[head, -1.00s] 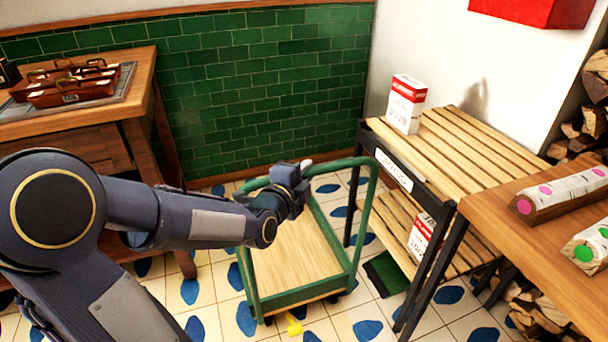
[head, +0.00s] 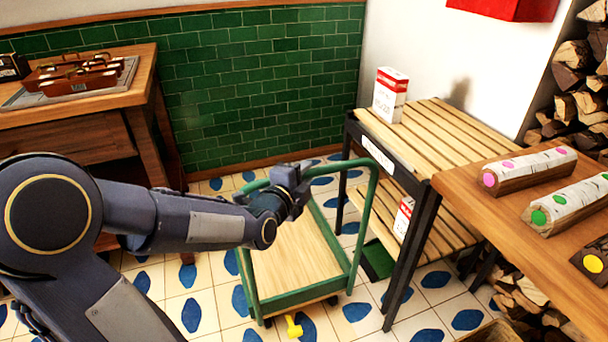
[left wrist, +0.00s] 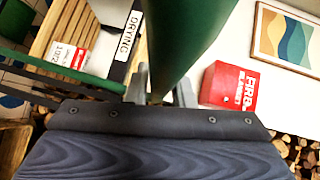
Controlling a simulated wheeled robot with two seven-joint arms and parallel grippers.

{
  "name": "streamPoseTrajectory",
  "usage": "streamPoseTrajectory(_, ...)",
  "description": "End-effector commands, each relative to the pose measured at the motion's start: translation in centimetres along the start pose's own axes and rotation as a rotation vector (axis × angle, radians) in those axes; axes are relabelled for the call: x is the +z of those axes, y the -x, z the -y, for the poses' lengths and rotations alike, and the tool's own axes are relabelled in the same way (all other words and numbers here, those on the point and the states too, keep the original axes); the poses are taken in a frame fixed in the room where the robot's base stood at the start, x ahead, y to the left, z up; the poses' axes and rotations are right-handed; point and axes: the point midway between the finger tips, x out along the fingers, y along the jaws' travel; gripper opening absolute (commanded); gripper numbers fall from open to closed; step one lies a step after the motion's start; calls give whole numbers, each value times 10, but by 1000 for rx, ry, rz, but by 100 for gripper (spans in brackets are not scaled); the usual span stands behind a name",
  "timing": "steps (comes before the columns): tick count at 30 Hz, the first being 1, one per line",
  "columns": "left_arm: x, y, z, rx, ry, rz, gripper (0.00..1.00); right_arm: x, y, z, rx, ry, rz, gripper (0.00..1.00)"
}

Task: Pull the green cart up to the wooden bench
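The green cart (head: 255,290) has a green frame, a tall hoop handle and a pale wooden deck with nothing on it. It stands on the tiled floor in the middle of the head view. My left gripper (head: 298,180) is shut on the cart's handle at its upper left. In the left wrist view the green bar (left wrist: 175,40) runs between the fingers (left wrist: 160,92); their tips are partly hidden. A wooden bench (head: 85,118) with a tray of brown toolboxes stands at the left. My right gripper is not in view.
A slatted drying rack (head: 460,140) with red-white boxes stands close right of the cart. A wooden table (head: 480,200) with marked logs is at the right front. A yellow piece (head: 293,326) shows at the cart's front edge. Patterned floor lies open left of the cart.

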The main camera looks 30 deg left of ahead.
Motion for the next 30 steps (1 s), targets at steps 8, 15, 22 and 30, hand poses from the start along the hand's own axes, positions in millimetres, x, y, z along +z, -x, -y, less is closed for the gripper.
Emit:
streamPoseTrajectory(8, 0, 0, 0, -1, 1, 1, 41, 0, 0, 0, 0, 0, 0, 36)
streamPoseTrajectory(15, 0, 8, 2, -3, 1, 1, 41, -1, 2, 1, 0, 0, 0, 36)
streamPoseTrajectory(22, 1, 47, 3, -3, 2, 3, 41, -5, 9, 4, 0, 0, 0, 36)
streamPoseTrajectory(30, 0, 76, 1, -1, 0, 1, 41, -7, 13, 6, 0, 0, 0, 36)
